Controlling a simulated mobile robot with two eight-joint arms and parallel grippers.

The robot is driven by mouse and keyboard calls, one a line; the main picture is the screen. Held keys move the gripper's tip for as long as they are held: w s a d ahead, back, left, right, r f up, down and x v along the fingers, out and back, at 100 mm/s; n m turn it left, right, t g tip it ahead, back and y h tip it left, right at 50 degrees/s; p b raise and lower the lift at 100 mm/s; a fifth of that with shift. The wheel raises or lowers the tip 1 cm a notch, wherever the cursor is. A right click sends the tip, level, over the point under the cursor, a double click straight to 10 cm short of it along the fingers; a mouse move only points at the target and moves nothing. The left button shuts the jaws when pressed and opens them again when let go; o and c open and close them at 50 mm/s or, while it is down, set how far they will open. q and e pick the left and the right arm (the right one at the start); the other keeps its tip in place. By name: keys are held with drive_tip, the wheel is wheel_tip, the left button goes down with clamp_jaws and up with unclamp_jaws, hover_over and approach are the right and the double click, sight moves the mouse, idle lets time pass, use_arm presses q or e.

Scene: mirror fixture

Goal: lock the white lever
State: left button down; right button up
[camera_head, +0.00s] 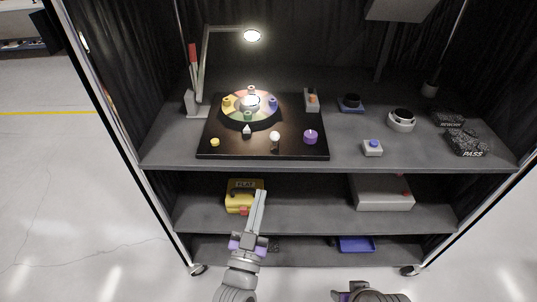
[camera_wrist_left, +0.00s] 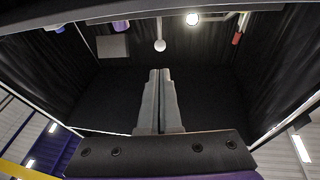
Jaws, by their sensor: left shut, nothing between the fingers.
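The white lever (camera_head: 275,136), a small post with a white ball end, stands near the front edge of the black board (camera_head: 226,151) on the top shelf. It also shows in the left wrist view (camera_wrist_left: 159,45), beyond the fingertips. My left gripper (camera_head: 261,193) is shut and empty, its fingers pointing at the cabinet. In the head view it is below the lever, overlapping the middle shelf, and apart from the lever. It also shows in the left wrist view (camera_wrist_left: 160,72). Only part of my right arm shows at the bottom edge; its fingers are out of view.
A coloured wheel (camera_head: 230,108), a purple knob (camera_head: 310,137), a yellow button (camera_head: 215,142) and a black-and-white knob (camera_head: 247,131) share the board. A lamp (camera_head: 204,68) arches over it. A yellow box (camera_head: 240,188) sits on the middle shelf behind my left fingers.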

sight(273, 140)
use_arm(q)
drive_tip(key=p+x, duration=0.1)
drive_tip(key=x, duration=1.3)
drive_tip(key=shift+r, duration=0.1)
use_arm(e)
drive_tip(key=shift+r, duration=0.8)
use_arm(q)
drive_tip(key=shift+p, duration=0.3)
use_arm(e)
drive_tip(key=shift+r, duration=0.1)
